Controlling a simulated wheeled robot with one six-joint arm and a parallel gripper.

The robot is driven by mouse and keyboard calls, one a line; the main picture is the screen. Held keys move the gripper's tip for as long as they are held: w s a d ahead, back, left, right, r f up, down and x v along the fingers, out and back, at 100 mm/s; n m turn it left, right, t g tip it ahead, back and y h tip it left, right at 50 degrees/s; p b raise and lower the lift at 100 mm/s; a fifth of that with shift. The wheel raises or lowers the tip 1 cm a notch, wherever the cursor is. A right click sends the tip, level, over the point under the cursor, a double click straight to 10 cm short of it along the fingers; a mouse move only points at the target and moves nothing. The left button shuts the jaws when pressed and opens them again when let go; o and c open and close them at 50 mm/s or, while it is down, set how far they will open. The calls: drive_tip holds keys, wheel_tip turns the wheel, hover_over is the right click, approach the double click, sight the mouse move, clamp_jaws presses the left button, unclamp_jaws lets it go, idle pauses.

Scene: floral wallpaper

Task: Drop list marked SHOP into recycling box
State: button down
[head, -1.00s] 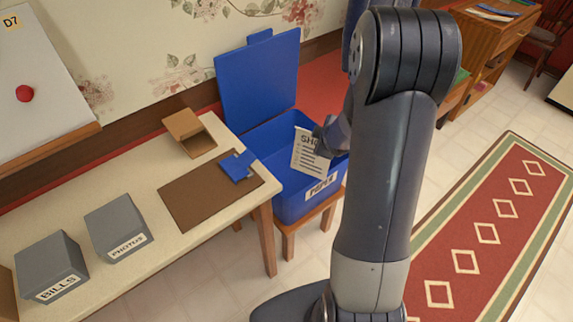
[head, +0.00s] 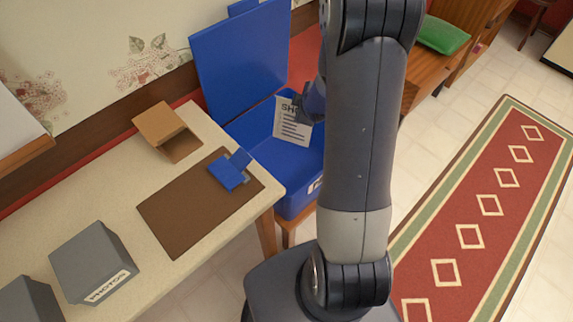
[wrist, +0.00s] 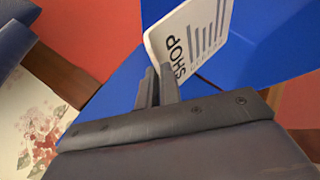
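The white list marked SHOP (head: 293,122) hangs upright in front of my gripper, over the open top of the blue recycling box (head: 296,203). The box's blue lid (head: 240,62) stands open behind it. My gripper (head: 308,108) is partly hidden behind my arm in the head view. In the wrist view, the fingers (wrist: 157,80) are close together at the edge of the list (wrist: 192,38), shut on it. Blue box surfaces lie behind the list there. Part of the box is hidden by my arm.
A cream table (head: 215,135) on the left holds an open cardboard box (head: 166,130), a brown mat (head: 180,215) with a blue item (head: 230,172), and grey boxes (head: 92,262). A red patterned rug (head: 480,215) lies on the open floor at right.

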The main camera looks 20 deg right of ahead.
drive_tip(key=shift+f+b, duration=2.3)
drive_tip(key=shift+f, duration=0.95)
drive_tip(key=shift+r, duration=0.1)
drive_tip(key=c, duration=1.5)
unclamp_jaws()
drive_tip(key=shift+c, duration=0.2)
drive_tip(key=p+v, duration=0.2)
drive_tip(key=v, duration=0.9)
